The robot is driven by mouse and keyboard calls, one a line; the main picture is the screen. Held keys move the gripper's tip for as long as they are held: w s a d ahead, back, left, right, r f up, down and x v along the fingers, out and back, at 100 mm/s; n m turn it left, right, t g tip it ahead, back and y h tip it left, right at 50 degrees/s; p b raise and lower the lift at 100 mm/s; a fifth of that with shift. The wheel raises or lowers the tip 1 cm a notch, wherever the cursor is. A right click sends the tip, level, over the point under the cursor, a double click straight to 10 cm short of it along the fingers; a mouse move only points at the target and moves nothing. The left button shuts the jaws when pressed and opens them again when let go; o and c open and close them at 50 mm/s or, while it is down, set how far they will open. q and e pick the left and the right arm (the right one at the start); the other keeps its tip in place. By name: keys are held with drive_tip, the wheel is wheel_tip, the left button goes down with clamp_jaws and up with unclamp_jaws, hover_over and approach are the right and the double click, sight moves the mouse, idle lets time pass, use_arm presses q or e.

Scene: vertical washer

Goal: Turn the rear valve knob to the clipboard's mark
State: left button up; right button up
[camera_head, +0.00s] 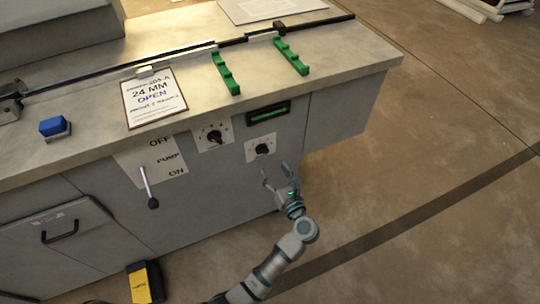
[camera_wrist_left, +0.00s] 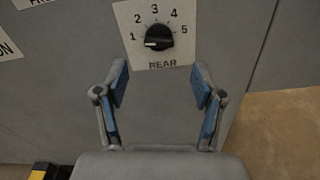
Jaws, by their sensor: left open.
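The rear valve knob (camera_wrist_left: 160,43) is black, on a white plate marked 1 to 5 and "REAR". Its white pointer line points left, a little below the 1. In the head view the rear knob (camera_head: 263,149) is on the cabinet's front panel. My left gripper (camera_head: 276,174) is open and empty in front of the panel, below and right of that knob. In the left wrist view its fingers (camera_wrist_left: 160,88) are spread below the knob, apart from it. The clipboard sheet (camera_head: 155,99) on the counter reads "24 MM OPEN"; its smaller lines are not legible.
A second knob (camera_head: 214,137) is to the left of the rear one. A pump lever (camera_head: 149,189) sticks out further left. A green-lit slot (camera_head: 268,113) is above the rear knob. Green racks (camera_head: 226,74) and a blue block (camera_head: 54,127) are on the counter.

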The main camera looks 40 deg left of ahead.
sight(264, 153)
use_arm(q)
drive_tip(key=b+x, duration=0.1)
drive_tip(key=x, duration=0.6)
drive_tip(key=shift+a+f, duration=0.1)
drive_tip(key=shift+a, duration=0.15)
drive_tip(key=shift+d, duration=0.1)
drive_tip(key=c, duration=1.1)
